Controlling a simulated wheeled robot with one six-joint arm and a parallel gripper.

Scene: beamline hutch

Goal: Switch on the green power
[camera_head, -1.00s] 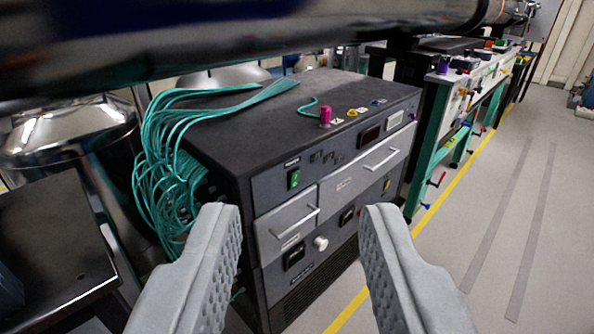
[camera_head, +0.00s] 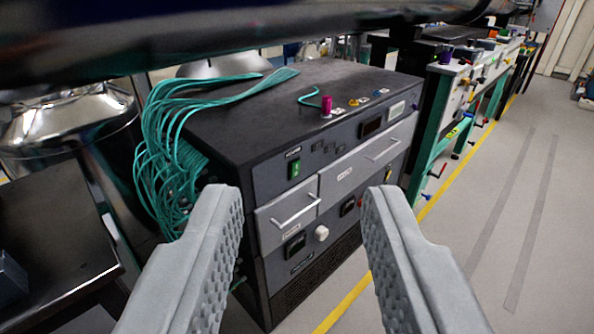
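The green power switch (camera_head: 294,169) is a small upright rocker on the upper left of the front panel of a dark equipment rack (camera_head: 262,180). A small label sits just above it. Whether the switch is on or off is too small to tell. My gripper (camera_head: 298,208) is open and empty, its two grey ridged fingers apart at the bottom of the view. The switch shows in the gap between the fingers, above the tips and nearer the left one. The fingers appear in front of the rack, not touching the switch.
Drawers with silver handles (camera_head: 295,210) and a white knob (camera_head: 321,233) are below the switch. Teal cables (camera_head: 165,150) hang at the rack's left. A large pipe (camera_head: 250,35) crosses the top. A dark table (camera_head: 55,240) stands left. Floor at right is clear.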

